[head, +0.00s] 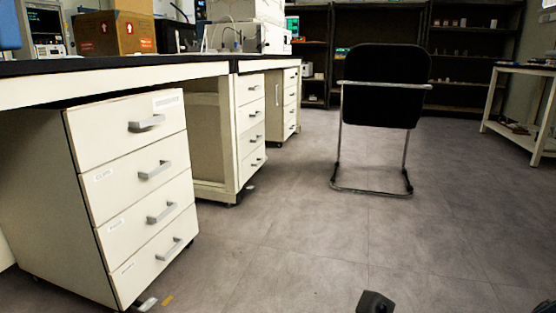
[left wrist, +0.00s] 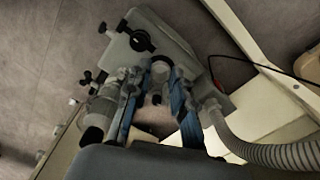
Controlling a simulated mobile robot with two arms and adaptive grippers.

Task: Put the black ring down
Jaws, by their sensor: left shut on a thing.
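In the left wrist view my left gripper (left wrist: 157,98) points away from the camera, its two blue-padded fingers spread around a held thing. I take this to be the black ring, but its outline does not stand out in the dim picture. Beyond the fingertips is a grey apparatus (left wrist: 150,42) with a black knob and clear cylindrical parts. I cannot tell whether the held thing touches it. Neither gripper shows clearly in the head view, and my right gripper is not in view.
A corrugated hose (left wrist: 265,152) runs at the lower right of the left wrist view. In the head view a white drawer cabinet (head: 130,215) stands under the black-topped bench (head: 120,66). A black chair (head: 385,90) stands beyond open grey floor (head: 290,245).

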